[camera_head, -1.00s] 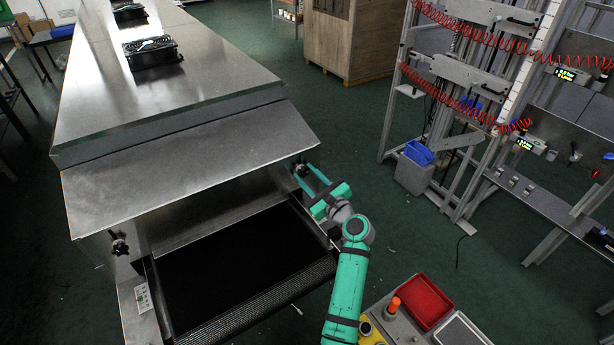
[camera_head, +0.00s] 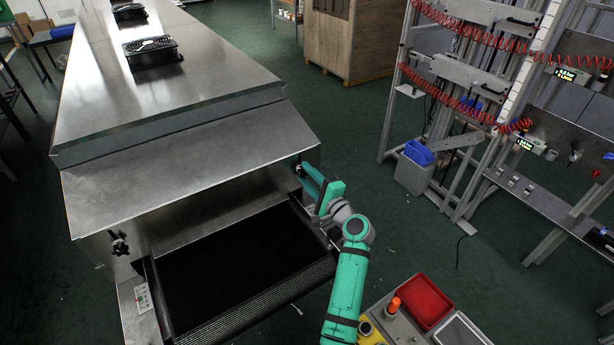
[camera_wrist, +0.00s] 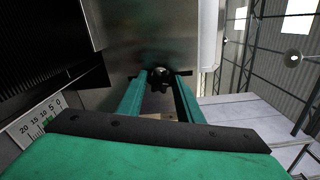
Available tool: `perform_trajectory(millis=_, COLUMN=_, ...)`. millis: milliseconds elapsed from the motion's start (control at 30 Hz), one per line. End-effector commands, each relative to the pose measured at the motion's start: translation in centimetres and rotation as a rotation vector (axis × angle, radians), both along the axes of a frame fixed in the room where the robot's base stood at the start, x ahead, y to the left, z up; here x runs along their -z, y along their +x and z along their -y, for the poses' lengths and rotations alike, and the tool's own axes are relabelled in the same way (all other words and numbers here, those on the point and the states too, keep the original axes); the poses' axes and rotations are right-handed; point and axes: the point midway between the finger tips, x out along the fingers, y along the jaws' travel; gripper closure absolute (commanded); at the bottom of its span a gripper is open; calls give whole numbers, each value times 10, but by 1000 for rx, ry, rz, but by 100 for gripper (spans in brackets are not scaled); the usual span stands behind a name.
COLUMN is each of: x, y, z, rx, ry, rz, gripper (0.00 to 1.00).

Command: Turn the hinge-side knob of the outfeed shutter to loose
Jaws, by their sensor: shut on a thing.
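The outfeed shutter (camera_head: 190,165) is a sloping metal panel over the dryer mouth. My gripper (camera_head: 303,172) is at the right side of the mouth, just below the shutter's right corner. In the wrist view, its two green fingers (camera_wrist: 162,77) are shut on a dark lobed knob (camera_wrist: 158,74) against the metal side. In the head view that knob is mostly hidden by the fingers. A second dark knob (camera_head: 119,244) is on the left side of the mouth, out of the gripper. I cannot read any loose or tight mark.
A black conveyor belt (camera_head: 235,265) runs out of the mouth beside my arm. A scale with numbers (camera_wrist: 42,117) shows in the wrist view. A red tray (camera_head: 425,300) is at the lower right. Open green floor lies right of the dryer.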

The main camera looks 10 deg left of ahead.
Motion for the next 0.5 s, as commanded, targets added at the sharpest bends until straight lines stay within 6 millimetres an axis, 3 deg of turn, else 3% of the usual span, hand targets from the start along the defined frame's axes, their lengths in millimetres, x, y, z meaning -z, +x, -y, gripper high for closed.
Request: perform_trajectory(millis=500, x=2, y=-1, z=0, rx=-2, ry=-341, rz=341, gripper=90)
